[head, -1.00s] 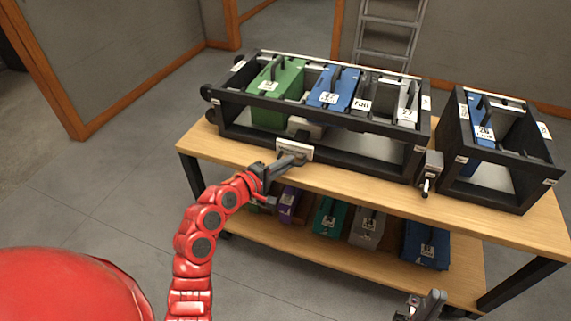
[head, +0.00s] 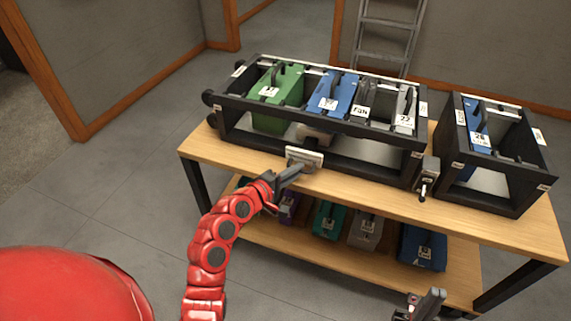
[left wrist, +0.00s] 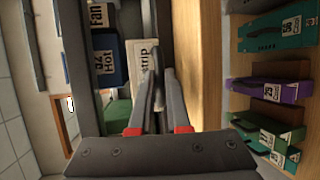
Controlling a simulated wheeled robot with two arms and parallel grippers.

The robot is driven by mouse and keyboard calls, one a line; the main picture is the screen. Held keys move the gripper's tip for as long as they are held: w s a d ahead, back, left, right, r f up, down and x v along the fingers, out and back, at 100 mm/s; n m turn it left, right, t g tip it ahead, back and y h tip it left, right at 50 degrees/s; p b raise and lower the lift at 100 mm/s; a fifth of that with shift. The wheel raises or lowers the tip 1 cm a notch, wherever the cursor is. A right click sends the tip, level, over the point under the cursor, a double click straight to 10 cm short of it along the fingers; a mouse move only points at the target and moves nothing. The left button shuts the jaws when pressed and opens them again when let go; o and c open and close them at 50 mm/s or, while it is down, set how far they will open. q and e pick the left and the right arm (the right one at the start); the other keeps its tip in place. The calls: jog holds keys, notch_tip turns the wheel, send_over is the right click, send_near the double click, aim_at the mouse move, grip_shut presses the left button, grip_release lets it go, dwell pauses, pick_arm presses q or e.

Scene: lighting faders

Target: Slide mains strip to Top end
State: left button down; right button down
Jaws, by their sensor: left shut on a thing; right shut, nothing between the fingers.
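The mains strip (head: 304,157) is a pale, labelled block low at the front of the long black rack, below the gap between the green and blue modules. My right gripper (head: 432,300) is shut and empty at the bottom edge of the head view, apart from the bench. I cannot tell which end is marked Top.
The long rack (head: 330,158) holds a green module (head: 279,105), a blue module (head: 332,98) and grey ones. A smaller black rack (head: 515,200) and a small switch box (head: 428,172) stand to the right. Several modules sit on the lower shelf (head: 290,240).

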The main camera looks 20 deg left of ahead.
pick_arm(q)
jog(key=d+p, duration=0.1)
jog(key=d, duration=0.2)
jog(key=d+p, duration=0.3)
jog(key=d, duration=0.2)
jog(key=shift+s+d+r+p, duration=0.3)
jog(key=shift+d+r+p, duration=0.05)
jog(key=shift+p, duration=0.05)
jog(key=d+p, duration=0.1)
jog(key=d, duration=0.3)
jog(key=d+p, duration=0.2)
jog(key=d, duration=0.1)
jog(key=d+p, duration=0.1)
jog(key=d, duration=0.3)
jog(key=shift+s+d+f, duration=0.2)
jog(key=shift+d+f, duration=0.1)
jog(key=shift+f, duration=0.05)
jog(key=shift+d+p, duration=0.4)
jog(key=shift+d, duration=0.25)
jog(key=c, duration=0.9)
grip_release()
jog(key=shift+d, duration=0.15)
